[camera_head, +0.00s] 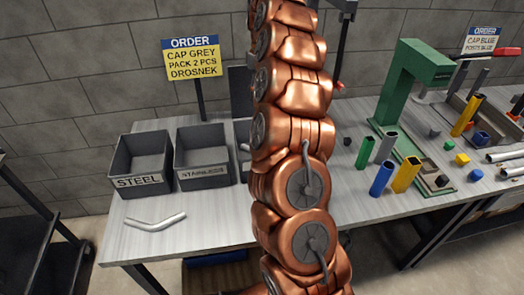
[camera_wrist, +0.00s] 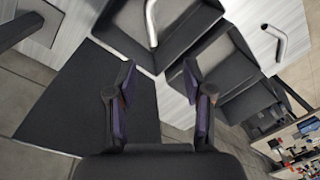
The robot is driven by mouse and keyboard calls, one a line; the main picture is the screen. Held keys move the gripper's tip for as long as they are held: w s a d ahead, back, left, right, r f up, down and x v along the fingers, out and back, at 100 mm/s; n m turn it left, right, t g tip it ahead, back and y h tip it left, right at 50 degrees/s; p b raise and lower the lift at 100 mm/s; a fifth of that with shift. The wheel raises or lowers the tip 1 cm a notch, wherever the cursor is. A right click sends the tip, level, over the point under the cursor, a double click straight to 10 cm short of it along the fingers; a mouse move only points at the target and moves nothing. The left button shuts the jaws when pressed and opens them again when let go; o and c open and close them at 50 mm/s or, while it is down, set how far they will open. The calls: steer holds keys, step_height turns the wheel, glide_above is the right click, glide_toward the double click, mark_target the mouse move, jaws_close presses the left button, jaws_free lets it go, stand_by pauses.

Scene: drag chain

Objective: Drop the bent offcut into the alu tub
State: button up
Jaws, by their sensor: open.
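A bent silvery offcut (camera_wrist: 151,22) shows in the wrist view at a dark grey tub (camera_wrist: 112,35). Its lower end is inside the tub; its upper part runs out of the picture. A bit of this offcut (camera_head: 245,147) and the tub's edge (camera_head: 239,127) show beside my arm in the head view. This tub's label is hidden, so I cannot read whether it is the alu tub. Another bent offcut (camera_head: 155,222) lies on the table in front of the other tubs, also seen in the wrist view (camera_wrist: 280,42). My gripper (camera_wrist: 161,98) is open and empty, its fingers apart from both offcuts.
A STEEL tub (camera_head: 142,182) and a second labelled tub (camera_head: 204,175) stand to the left. An order sign (camera_head: 192,58) and a dark panel (camera_wrist: 85,95) stand behind. Right of my arm are a green press (camera_head: 413,70), several coloured tubes and blocks.

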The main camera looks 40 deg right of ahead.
steer(key=shift+d+r, duration=0.15)
steer(key=shift+r, duration=1.6)
steer(key=s+a+r, duration=0.1)
steer(key=s+a, duration=0.5)
steer(key=a, duration=0.4)
steer(key=s+a+r, duration=0.1)
steer(key=s+a, duration=0.6)
steer(key=a, duration=0.3)
steer(key=s+a+f+m, duration=0.1)
steer(key=s+a+f, duration=0.1)
steer(key=s, duration=0.6)
steer(key=s+a+f+m+g, duration=0.1)
steer(key=s+a+f, duration=0.1)
steer(key=s+f, duration=0.3)
steer(key=s+a+f+m+h, duration=0.1)
steer(key=s+a+f, duration=0.1)
steer(key=s, duration=0.9)
steer(key=shift+s+a+f+m, duration=0.2)
steer(key=shift+s+f+m, duration=0.15)
steer(key=shift+f, duration=0.45)
